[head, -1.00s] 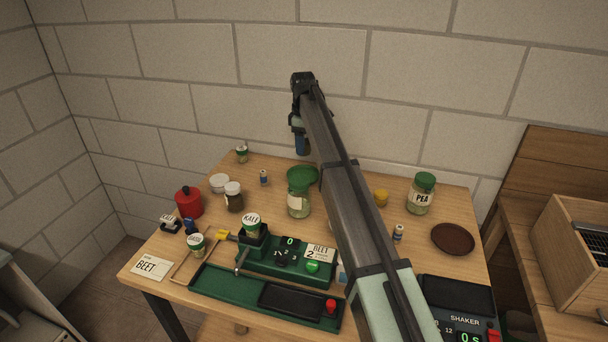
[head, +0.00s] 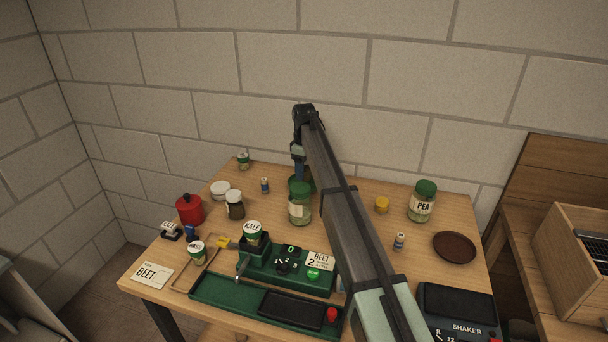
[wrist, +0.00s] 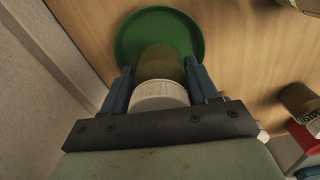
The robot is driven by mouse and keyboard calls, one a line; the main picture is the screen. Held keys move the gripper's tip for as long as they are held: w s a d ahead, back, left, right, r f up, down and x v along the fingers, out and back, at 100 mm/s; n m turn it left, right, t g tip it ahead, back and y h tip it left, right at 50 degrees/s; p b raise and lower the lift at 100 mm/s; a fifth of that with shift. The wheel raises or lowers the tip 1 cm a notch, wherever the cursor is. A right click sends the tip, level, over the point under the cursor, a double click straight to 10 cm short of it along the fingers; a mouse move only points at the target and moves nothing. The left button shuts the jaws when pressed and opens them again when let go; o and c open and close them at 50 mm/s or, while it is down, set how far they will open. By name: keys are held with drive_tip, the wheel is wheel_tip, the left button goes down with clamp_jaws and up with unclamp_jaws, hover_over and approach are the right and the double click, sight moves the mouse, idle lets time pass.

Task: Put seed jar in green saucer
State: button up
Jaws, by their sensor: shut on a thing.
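My gripper (wrist: 159,88) is shut on a seed jar with a white lid (wrist: 160,95) and an olive-brown body (wrist: 159,64). The green saucer (wrist: 128,38) lies just beyond the jar in the wrist view, and the jar's lower end overlaps it there. I cannot tell whether the jar touches the saucer. In the head view, my gripper (head: 299,172) is low at the back of the table, and the held jar cannot be made out. The saucer (head: 312,184) is mostly hidden there behind a green-lidded jar and my arm.
A green-lidded glass jar (head: 300,205) stands just in front of the saucer. A small blue-and-white vial (head: 265,185) and a brown jar with a white lid (head: 235,205) stand to its left. The PEA jar (head: 422,202) and a brown saucer (head: 455,247) are at right. The wall is close behind.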

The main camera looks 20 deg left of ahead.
drive_tip(key=shift+f, duration=1.15)
drive_tip(key=shift+f, duration=0.15)
drive_tip(key=o, duration=1.1)
drive_tip(key=shift+o, duration=0.2)
wheel_tip(320, 180, up, 12)
drive_tip(key=shift+r, duration=0.15)
